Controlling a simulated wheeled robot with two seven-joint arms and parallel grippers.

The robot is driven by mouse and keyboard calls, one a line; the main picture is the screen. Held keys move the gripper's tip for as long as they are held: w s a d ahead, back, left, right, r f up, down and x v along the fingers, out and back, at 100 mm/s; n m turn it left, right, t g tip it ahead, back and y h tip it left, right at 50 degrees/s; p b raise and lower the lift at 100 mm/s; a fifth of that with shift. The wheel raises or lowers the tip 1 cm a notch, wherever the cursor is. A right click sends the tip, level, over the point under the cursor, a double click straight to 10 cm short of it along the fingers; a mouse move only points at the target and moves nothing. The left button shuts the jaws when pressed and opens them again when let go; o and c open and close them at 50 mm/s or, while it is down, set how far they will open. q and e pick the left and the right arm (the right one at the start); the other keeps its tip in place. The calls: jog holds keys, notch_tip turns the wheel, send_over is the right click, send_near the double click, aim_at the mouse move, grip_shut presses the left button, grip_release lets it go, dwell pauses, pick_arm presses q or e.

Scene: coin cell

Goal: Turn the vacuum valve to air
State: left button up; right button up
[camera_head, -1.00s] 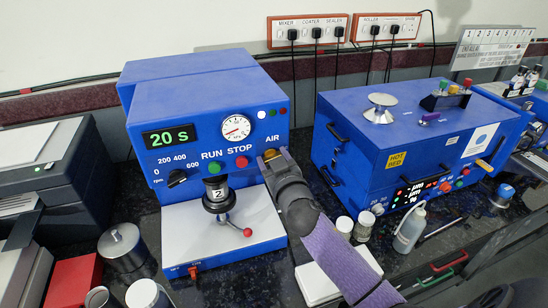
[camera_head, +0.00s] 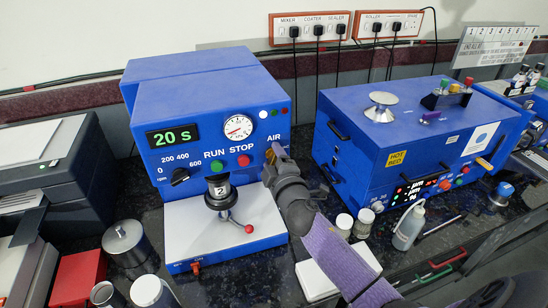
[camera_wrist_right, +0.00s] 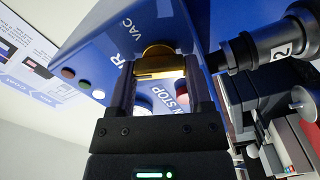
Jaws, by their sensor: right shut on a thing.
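The vacuum valve is a yellow-brass knob (camera_wrist_right: 158,62) on the blue mixer's front panel, beside the AIR and VAC lettering in the right wrist view. In the head view a small part of the knob (camera_head: 270,156) shows under the word AIR; my gripper covers the rest. My right gripper (camera_wrist_right: 160,88) is shut on this knob, with a finger on each side of it. In the head view my right gripper (camera_head: 277,160) reaches the panel's right edge from below right. Which way the valve points cannot be told. My left gripper is not in view.
The blue mixer (camera_head: 205,95) has a dial gauge (camera_head: 238,127), a green RUN button (camera_head: 217,167) and a red STOP button (camera_head: 243,160). A blue oven (camera_head: 345,120) stands to the right, and small jars (camera_head: 363,222) stand near my arm.

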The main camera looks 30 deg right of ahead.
jog(key=shift+f+n, duration=0.1)
jog(key=shift+n, duration=1.1)
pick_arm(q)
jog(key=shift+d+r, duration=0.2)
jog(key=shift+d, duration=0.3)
pick_arm(e)
jog(key=shift+n, duration=0.9)
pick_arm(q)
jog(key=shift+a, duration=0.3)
pick_arm(e)
jog(key=shift+f, duration=0.1)
jog(key=o, duration=1.3)
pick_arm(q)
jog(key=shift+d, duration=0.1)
pick_arm(e)
jog(key=v, duration=1)
jog(key=shift+a, duration=0.1)
